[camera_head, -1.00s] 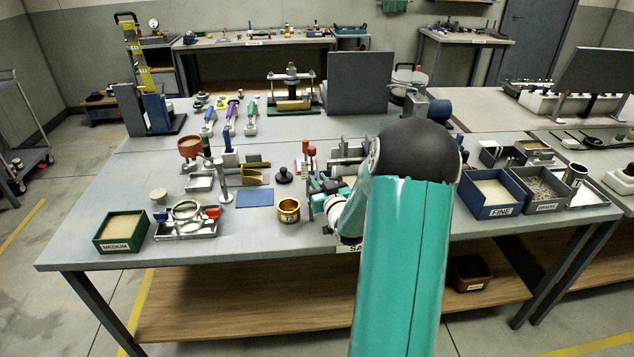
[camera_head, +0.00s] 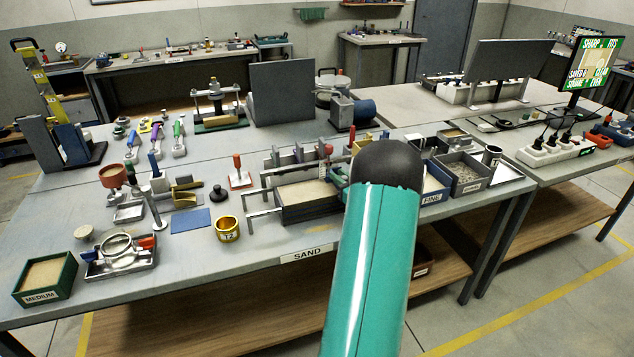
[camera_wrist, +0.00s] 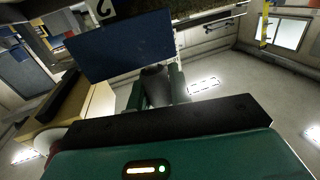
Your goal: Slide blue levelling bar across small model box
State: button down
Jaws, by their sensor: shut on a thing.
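The small model box (camera_head: 300,213) is a grey, narrow box holding sand, on the near bench right of the brass ring. My arm hides its right end in the head view. In the wrist view, my gripper (camera_wrist: 157,82) is shut on a grey grip, with a broad dark blue plate just beyond it, which I take as the blue levelling bar (camera_wrist: 118,46). My gripper and the bar are hidden in the head view. I cannot tell whether the bar touches the box or the sand.
Metal rails (camera_head: 262,212) stand beside the box. The FINE box (camera_head: 435,186) is right of my arm.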

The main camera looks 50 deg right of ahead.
jog(key=shift+s+d, duration=0.45)
jog(key=shift+d, duration=0.15)
jog(key=shift+s+d, duration=0.4)
jog(key=shift+d, duration=0.2)
jog(key=shift+r, duration=0.1)
jog(key=c, duration=1.3)
grip_release()
jog(key=shift+d, duration=0.2)
jog(key=v, duration=1.3)
jog(key=shift+s+a, duration=0.3)
jog(key=shift+a, duration=0.1)
